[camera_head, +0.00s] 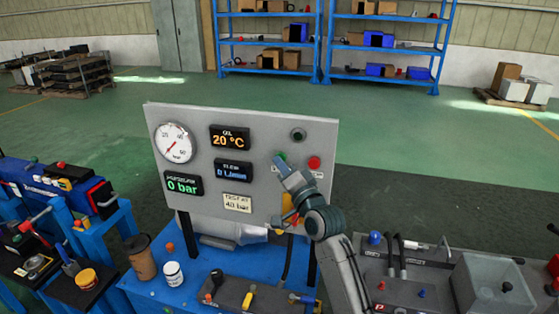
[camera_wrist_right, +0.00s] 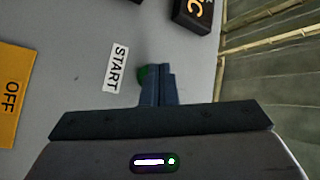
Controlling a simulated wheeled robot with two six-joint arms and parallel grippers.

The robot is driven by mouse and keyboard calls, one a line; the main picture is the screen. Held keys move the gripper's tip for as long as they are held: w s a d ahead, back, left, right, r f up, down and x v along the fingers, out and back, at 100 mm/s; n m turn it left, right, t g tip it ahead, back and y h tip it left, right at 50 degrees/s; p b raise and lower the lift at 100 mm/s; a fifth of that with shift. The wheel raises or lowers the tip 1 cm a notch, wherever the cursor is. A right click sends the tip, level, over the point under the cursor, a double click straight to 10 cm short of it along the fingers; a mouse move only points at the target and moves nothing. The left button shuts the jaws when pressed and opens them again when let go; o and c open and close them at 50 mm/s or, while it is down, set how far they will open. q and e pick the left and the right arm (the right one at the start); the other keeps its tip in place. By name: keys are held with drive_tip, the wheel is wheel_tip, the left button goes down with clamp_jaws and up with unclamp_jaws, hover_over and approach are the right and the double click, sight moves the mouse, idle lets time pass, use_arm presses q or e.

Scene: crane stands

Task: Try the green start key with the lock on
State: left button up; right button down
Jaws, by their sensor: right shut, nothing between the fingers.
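The green start key (camera_head: 282,156) is on the upright grey panel (camera_head: 215,112), just at the tip of my right gripper (camera_head: 280,163). In the right wrist view, the green key (camera_wrist_right: 143,76) is partly hidden behind the shut, empty fingers (camera_wrist_right: 158,88), beside a START label (camera_wrist_right: 117,68). The fingertips are at or very near the key; I cannot tell if they touch it. A yellow plate (camera_head: 287,204) below is partly covered by my gripper; the wrist view shows OFF on the yellow plate (camera_wrist_right: 12,95). I cannot clearly make out the lock. My left gripper is not in view.
A red button (camera_head: 314,162) and a dark round knob (camera_head: 298,134) sit close to the key. The panel also has a gauge (camera_head: 174,143) and a 0 bar display (camera_head: 183,184). A brown cup (camera_head: 141,258) and white jar (camera_head: 173,274) stand on the blue bench below.

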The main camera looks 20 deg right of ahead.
drive_tip(key=shift+s+a, duration=0.1)
drive_tip(key=shift+s+a+p, duration=0.4)
drive_tip(key=shift+s+a, duration=0.05)
drive_tip(key=shift+s, duration=0.25)
drive_tip(key=s+a, duration=0.1)
drive_tip(key=s, duration=0.1)
drive_tip(key=s+a+p, duration=0.1)
drive_tip(key=s, duration=0.1)
drive_tip(key=shift+a, duration=0.4)
idle(0.7)
